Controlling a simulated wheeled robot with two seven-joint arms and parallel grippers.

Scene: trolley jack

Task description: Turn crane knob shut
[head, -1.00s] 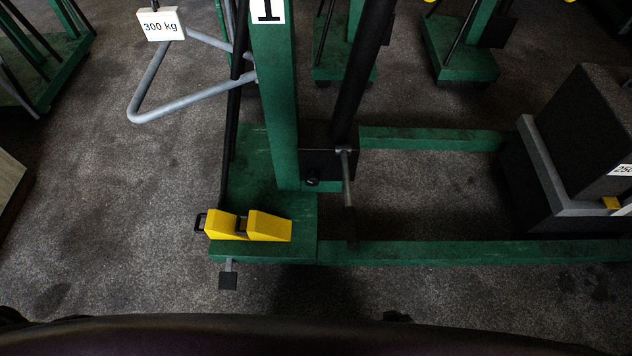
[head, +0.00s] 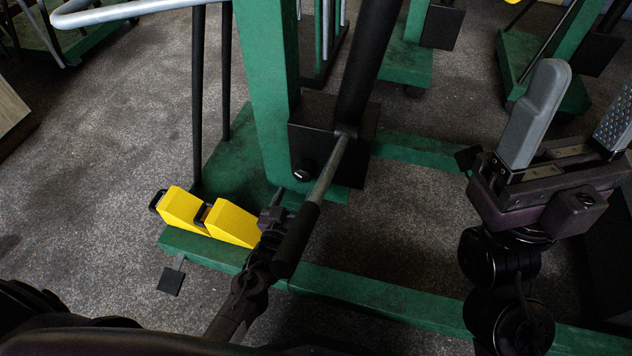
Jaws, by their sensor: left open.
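The crane (head: 268,95) is green, with a black pump block (head: 330,140) at the foot of its mast. A small dark round knob (head: 302,170) with a light mark sits low on the block's near face. My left gripper (head: 274,208) is just below and left of the knob, apart from it in the picture. It is open, small and dark, and partly hidden by the pump handle's black grip (head: 296,241). My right gripper (head: 588,105) is at the right, its two grey fingers wide apart and empty, far from the knob.
The pump handle's steel rod (head: 328,168) slopes down toward me, close beside my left gripper. Two yellow wedges (head: 230,222) lie on the crane's base. Green legs (head: 375,298) run to the right. Open floor (head: 105,175) lies at the left. Other cranes stand behind.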

